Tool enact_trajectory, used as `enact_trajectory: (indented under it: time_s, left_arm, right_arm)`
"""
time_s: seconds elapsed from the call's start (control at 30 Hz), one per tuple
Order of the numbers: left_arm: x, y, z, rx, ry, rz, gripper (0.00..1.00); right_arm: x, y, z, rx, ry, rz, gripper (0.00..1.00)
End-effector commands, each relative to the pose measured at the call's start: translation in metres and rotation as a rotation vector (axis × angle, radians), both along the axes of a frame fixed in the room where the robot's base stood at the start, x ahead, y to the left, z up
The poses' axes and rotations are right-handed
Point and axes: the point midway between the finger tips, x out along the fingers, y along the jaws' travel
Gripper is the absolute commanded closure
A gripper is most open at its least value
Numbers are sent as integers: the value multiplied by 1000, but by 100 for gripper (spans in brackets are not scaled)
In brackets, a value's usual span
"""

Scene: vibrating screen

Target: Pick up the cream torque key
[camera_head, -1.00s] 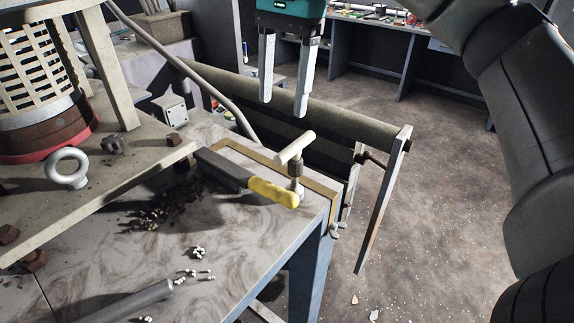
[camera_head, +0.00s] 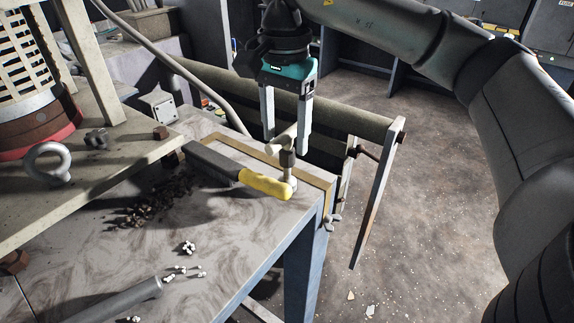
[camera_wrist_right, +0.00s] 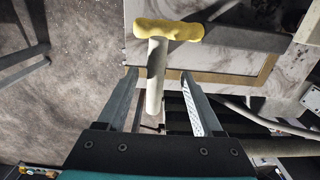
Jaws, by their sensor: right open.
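The cream torque key (camera_head: 277,148) stands at the near corner of the workbench, with a cream crossbar on top of a dark brown metal shank. In the right wrist view its cream bar (camera_wrist_right: 155,88) lies lengthwise between the two fingers, with a gap on both sides. My right gripper (camera_head: 287,143) points down over the key, its fingers open on either side of the crossbar. In the head view the far finger's tip is partly hidden near the bar. My left gripper is not in view.
A brush or file with a yellow handle (camera_head: 264,184) lies right beside the key's foot. Dark crumbs (camera_head: 150,205) and small white bits (camera_head: 188,248) lie on the workbench (camera_head: 225,240). A grey roller (camera_head: 345,118) runs behind the corner. A raised plate with an eyebolt (camera_head: 47,163) stands left.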

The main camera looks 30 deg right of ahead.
Motion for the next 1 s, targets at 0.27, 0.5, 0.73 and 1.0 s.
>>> enact_trajectory:
  time_s: [0.27, 0.5, 0.73, 1.0]
  left_arm:
    - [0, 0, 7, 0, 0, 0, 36]
    - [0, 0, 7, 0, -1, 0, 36]
    - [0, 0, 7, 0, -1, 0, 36]
    - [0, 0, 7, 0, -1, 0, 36]
  right_arm:
    - [-7, 0, -39, -1, 3, -3, 32]
    - [-6, 1, -48, 1, 1, -1, 32]
    - [-6, 1, -47, 1, 1, -1, 48]
    - [-6, 1, -47, 1, 1, -1, 79]
